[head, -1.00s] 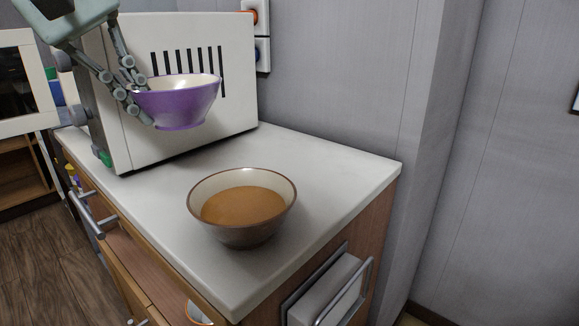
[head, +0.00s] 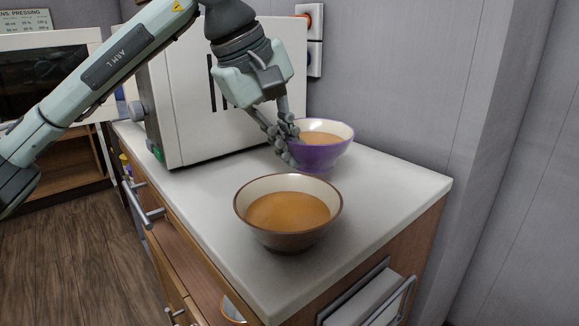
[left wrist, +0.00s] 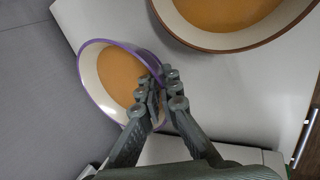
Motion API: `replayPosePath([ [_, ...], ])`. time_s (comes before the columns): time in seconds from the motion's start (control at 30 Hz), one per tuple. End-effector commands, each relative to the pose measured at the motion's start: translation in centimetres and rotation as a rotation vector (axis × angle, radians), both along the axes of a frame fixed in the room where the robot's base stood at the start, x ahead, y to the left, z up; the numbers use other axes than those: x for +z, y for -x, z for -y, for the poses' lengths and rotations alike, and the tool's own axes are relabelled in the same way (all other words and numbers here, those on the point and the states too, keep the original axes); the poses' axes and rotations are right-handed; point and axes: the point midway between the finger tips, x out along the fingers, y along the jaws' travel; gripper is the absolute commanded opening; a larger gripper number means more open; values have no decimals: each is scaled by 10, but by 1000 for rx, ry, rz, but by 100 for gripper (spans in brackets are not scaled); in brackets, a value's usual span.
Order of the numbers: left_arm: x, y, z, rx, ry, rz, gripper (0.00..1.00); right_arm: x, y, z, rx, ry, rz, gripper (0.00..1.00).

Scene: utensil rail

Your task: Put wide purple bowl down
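The wide purple bowl (head: 325,157) has a cream inside with an orange-brown filling. In the head view it is on or just above the white counter, behind the brown bowl and close to the wall; I cannot tell whether its base touches. My left gripper (head: 290,147) is shut on its left rim, and its fingers hide part of that side. In the left wrist view, the fingers (left wrist: 163,92) pinch the rim of the purple bowl (left wrist: 90,74). My right gripper is not in view.
A brown bowl (head: 287,240) with similar filling stands on the counter (head: 385,205) in front, apart from the purple bowl. A white slotted box-like appliance (head: 190,125) stands behind to the left. The grey wall bounds the back. The counter's right end is clear.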

Motion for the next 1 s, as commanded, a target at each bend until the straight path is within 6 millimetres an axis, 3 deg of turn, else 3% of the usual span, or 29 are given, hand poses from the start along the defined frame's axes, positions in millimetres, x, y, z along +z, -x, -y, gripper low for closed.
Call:
replayPosePath([
  [0.23,-32,0,-1,1,1,0,0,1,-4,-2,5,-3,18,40],
  [1.0,-35,0,-1,0,1,2,0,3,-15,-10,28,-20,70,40],
])
